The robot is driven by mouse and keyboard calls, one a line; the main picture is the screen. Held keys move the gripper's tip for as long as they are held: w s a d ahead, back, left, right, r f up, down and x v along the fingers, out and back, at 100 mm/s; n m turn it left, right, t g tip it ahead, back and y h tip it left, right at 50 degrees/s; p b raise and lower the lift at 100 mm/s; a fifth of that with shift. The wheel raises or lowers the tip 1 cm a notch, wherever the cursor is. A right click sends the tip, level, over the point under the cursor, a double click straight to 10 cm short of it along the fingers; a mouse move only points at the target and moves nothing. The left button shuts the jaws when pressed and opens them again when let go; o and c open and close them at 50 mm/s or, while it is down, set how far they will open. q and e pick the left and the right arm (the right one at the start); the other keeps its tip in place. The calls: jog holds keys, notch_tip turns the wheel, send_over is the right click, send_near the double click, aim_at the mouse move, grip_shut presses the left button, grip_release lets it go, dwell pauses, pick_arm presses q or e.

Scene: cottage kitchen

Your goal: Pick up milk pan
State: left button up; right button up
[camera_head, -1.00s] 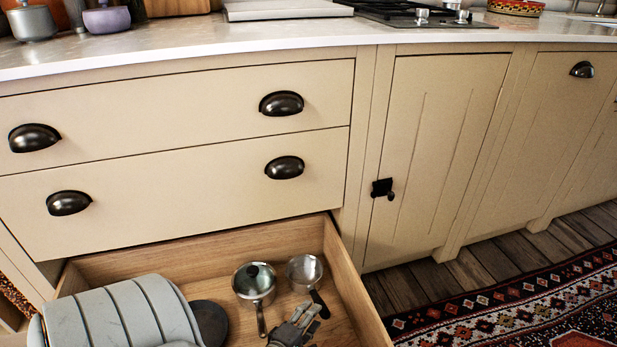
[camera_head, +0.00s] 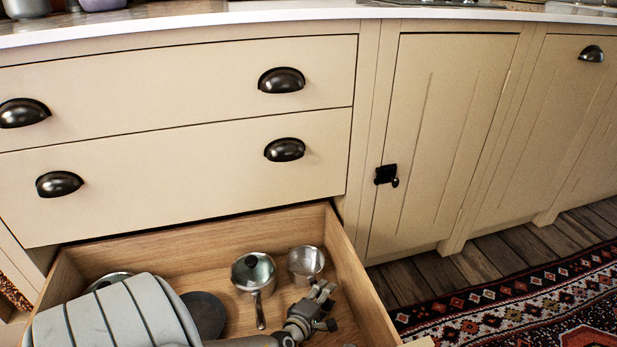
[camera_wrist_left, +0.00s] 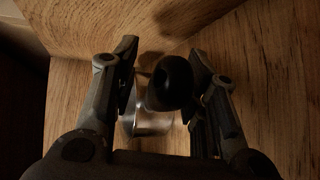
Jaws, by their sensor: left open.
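A small open metal milk pan (camera_head: 305,262) sits in the right part of the pulled-out wooden drawer (camera_head: 335,255). My left gripper (camera_head: 323,292) is just in front of it, low in the drawer, and covers its handle in the head view. In the left wrist view, the pan's black handle (camera_wrist_left: 172,82) shows nearly end-on between the open fingers, with the shiny pan (camera_wrist_left: 150,122) partly hidden behind it. The fingers stand on both sides of the handle with gaps. My right gripper is not in view.
A dark round pan (camera_head: 205,314) lies further left. The drawer's right wall is close to my left gripper. Drawer fronts hang above the drawer's back.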

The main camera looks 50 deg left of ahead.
pick_arm(q)
jog(key=shift+b+x, duration=0.5)
jog(key=shift+x, duration=0.85)
jog(key=shift+f, duration=0.1)
grip_shut()
